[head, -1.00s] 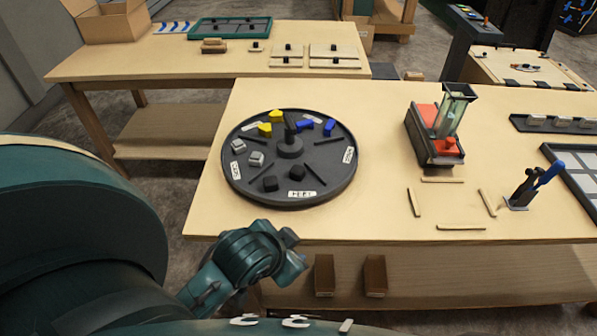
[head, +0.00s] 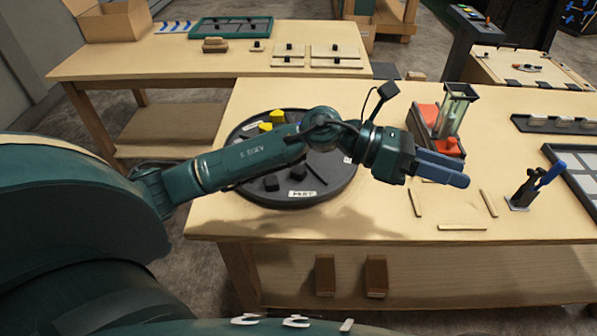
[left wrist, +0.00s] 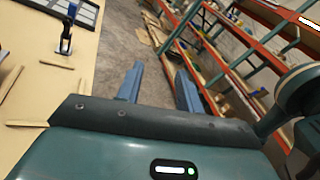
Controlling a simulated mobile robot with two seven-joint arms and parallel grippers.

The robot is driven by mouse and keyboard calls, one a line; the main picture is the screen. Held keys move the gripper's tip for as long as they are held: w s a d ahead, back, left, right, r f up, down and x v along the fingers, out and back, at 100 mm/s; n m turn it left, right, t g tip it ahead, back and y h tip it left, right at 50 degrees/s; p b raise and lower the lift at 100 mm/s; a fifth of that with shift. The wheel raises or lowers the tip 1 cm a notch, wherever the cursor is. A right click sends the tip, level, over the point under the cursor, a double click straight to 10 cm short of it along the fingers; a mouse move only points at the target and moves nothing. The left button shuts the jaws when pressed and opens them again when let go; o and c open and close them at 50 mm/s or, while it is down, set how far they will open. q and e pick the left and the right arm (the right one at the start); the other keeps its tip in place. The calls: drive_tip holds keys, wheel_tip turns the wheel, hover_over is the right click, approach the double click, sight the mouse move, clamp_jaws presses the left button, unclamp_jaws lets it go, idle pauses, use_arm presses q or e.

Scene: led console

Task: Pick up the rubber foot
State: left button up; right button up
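A dark round tray (head: 290,200) stands on the near table, split into sections. Small black blocks, which look like the rubber feet (head: 271,183), lie in its front section by a white label. My left forearm crosses above the tray and hides its middle and right part. My left gripper (head: 460,172) is past the tray's right side, above the table near the thin wooden strips. In the left wrist view its two fingers (left wrist: 158,88) are apart with nothing between them. My right gripper is not in view.
Yellow pieces (head: 272,121) lie at the tray's back. A red-and-glass device (head: 450,112) stands just behind my gripper. A blue-handled tool in a stand (head: 525,190) is to the right. The table's front edge is clear.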

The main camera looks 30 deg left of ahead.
use_arm(q)
drive_tip(key=w+a+f+m+g+y, duration=0.2)
drive_tip(key=a+f+m+y, duration=0.35)
drive_tip(key=a+y, duration=0.2)
drive_tip(key=g+y, duration=0.2)
drive_tip(key=y, duration=0.7)
approach(298, 169)
drive_tip(key=f, duration=0.2)
drive_tip(key=p, duration=0.1)
drive_tip(key=shift+s+a+f, duration=0.2)
drive_tip(key=shift+a+f, duration=0.05)
drive_tip(key=shift+f, duration=0.65)
drive_tip(key=shift+d+f+p, duration=0.1)
drive_tip(key=shift+f+p, duration=0.25)
drive_tip(key=shift+f, duration=0.05)
drive_tip(key=f, duration=0.2)
drive_tip(key=f+p, duration=0.1)
drive_tip(key=shift+w+d+f, duration=0.1)
drive_tip(key=shift+d+f, duration=0.2)
drive_tip(key=shift+f, duration=0.4)
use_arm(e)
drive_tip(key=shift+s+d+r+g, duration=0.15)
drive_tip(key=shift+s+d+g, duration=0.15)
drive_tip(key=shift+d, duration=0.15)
